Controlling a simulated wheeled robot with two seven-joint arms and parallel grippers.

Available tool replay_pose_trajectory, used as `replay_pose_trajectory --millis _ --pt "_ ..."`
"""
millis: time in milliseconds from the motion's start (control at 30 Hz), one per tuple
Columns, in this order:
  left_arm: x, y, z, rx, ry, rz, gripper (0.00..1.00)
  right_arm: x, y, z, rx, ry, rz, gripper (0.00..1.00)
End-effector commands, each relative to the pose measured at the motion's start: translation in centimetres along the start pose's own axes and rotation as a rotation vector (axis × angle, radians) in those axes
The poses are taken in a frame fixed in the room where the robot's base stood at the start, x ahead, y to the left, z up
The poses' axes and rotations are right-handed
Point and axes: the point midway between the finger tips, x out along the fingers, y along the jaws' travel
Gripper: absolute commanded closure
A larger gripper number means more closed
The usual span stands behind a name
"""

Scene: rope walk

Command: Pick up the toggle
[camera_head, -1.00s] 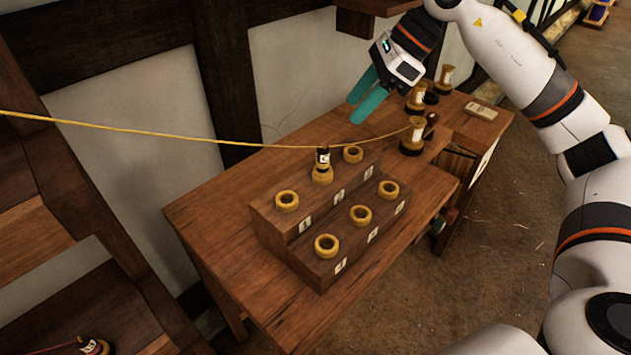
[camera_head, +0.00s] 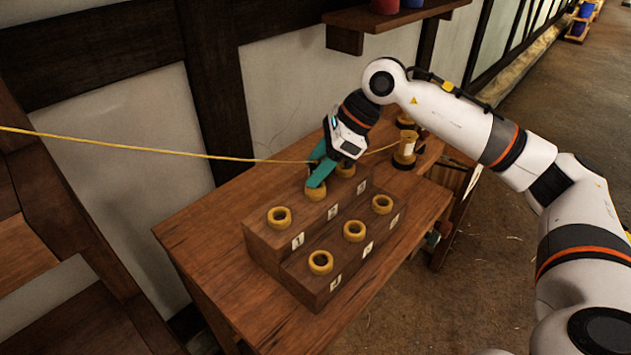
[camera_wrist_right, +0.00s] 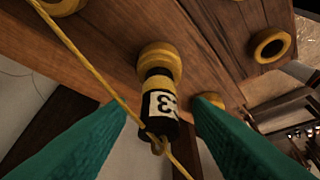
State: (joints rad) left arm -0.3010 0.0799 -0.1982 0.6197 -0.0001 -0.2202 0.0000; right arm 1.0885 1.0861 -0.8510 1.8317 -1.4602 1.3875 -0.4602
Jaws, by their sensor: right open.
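The toggle (camera_wrist_right: 158,103) is a dark cylinder with a yellow band and a white label that seems to read 3. In the right wrist view it stands in a yellow ring socket (camera_wrist_right: 160,58), with a yellow rope (camera_wrist_right: 85,62) running to its top end. My right gripper (camera_head: 316,170) is open, its teal fingers on either side of the toggle with gaps showing. In the head view the fingers hide the toggle above its socket (camera_head: 316,193) on the stepped wooden block (camera_head: 262,240). My left gripper is not in view.
Other ring sockets, such as one at the front (camera_head: 320,262), sit empty on the block. A spool (camera_head: 405,150) stands at the back right of the table (camera_head: 195,235). The rope (camera_head: 150,148) stretches left across the scene. A wall shelf (camera_head: 400,18) is above.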

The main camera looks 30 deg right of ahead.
Motion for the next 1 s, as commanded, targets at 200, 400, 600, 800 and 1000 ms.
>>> replay_pose_trajectory --millis 200,400,600,800,1000 --pt "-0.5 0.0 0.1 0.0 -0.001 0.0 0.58 2.3 0.0 -0.1 0.0 0.0 0.0 0.53" --pt "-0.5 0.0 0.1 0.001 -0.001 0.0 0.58 2.5 0.0 -0.1 0.0 0.0 0.001 0.53" --pt "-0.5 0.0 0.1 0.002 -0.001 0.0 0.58 2.5 0.0 -0.1 0.0 0.0 0.001 0.79" --pt "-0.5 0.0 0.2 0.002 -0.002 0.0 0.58 2.5 0.0 -0.1 0.0 0.001 0.001 1.0" --pt "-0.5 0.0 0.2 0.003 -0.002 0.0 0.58 2.2 0.1 -0.2 -0.001 0.002 0.002 1.0"
